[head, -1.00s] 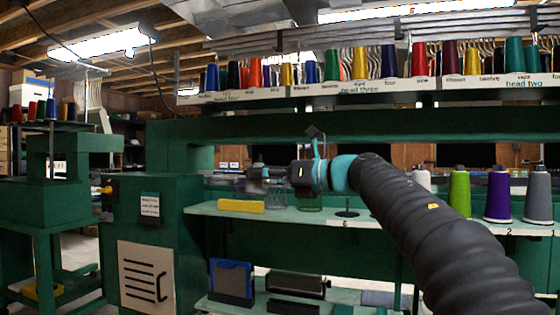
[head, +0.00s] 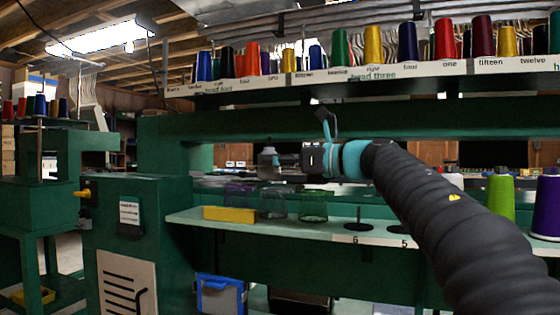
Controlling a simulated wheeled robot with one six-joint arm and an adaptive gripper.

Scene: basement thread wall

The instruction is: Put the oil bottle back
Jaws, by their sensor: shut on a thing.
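My gripper (head: 288,162) reaches leftward from the black sleeved arm, above the pale green shelf. It is shut on the oil bottle (head: 267,164), a small greyish clear bottle, held about upright at its left end. The fingers are small and partly hidden by the gripper body. Below on the shelf stand see-through bins: a purple one (head: 239,194), a clear one (head: 272,204) and a green one (head: 314,206). The bottle appears above the clear bin; I cannot tell whether it is directly over it in depth.
Empty spool stands (head: 358,224) and green (head: 501,196) and purple (head: 548,205) cones are to the right. An upper rack (head: 290,86) of thread cones runs overhead.

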